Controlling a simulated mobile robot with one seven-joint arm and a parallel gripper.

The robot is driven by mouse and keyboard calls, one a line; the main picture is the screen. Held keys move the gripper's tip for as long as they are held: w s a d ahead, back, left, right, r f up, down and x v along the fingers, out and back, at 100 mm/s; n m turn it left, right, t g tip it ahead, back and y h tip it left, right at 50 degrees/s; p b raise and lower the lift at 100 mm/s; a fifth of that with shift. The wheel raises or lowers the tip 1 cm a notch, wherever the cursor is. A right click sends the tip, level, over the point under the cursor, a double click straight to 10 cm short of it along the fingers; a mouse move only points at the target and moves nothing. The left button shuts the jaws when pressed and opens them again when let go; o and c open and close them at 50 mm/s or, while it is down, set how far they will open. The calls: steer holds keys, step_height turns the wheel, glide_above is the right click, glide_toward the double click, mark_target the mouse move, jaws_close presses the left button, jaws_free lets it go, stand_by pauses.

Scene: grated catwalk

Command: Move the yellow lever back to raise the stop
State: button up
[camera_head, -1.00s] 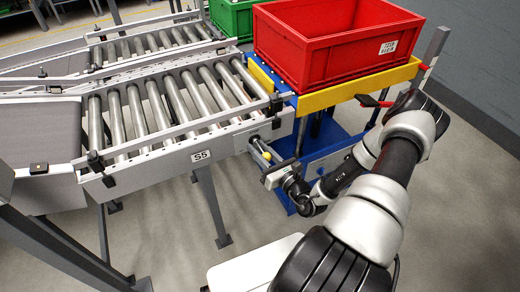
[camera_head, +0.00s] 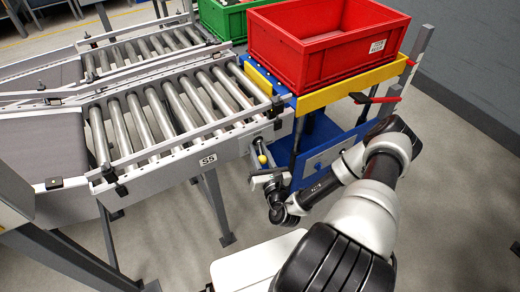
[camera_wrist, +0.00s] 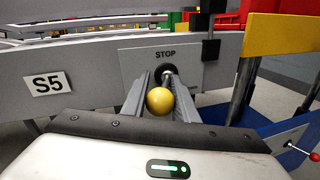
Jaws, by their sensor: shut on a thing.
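The yellow lever is a round yellow ball knob (camera_wrist: 160,101) on a short metal rod. The rod comes out of a dark round opening in a grey plate marked STOP (camera_wrist: 165,55). In the head view the knob (camera_head: 262,158) shows just below the conveyor's front corner. My gripper (camera_wrist: 161,95) is shut on the lever, one finger on each side, with the knob toward the wrist camera. The gripper also shows at the knob in the head view (camera_head: 264,172). I cannot make out the stop itself among the rollers.
The roller conveyor (camera_head: 205,165) carries an S5 label and stands on grey legs. A red crate (camera_head: 325,68) sits on a blue and yellow stand (camera_head: 345,90) at its right end. A red-handled lever (camera_head: 362,98) is on that stand, close to my arm. A green crate (camera_head: 222,22) is behind.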

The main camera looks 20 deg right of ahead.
steer(key=shift+a, duration=0.5)
steer(key=o, duration=0.7)
steer(key=shift+o, duration=0.2)
steer(key=shift+s+d, duration=0.1)
steer(key=shift+d, duration=0.15)
steer(key=s+a+p, duration=0.1)
steer(key=s, duration=1.6)
steer(key=shift+a, duration=0.2)
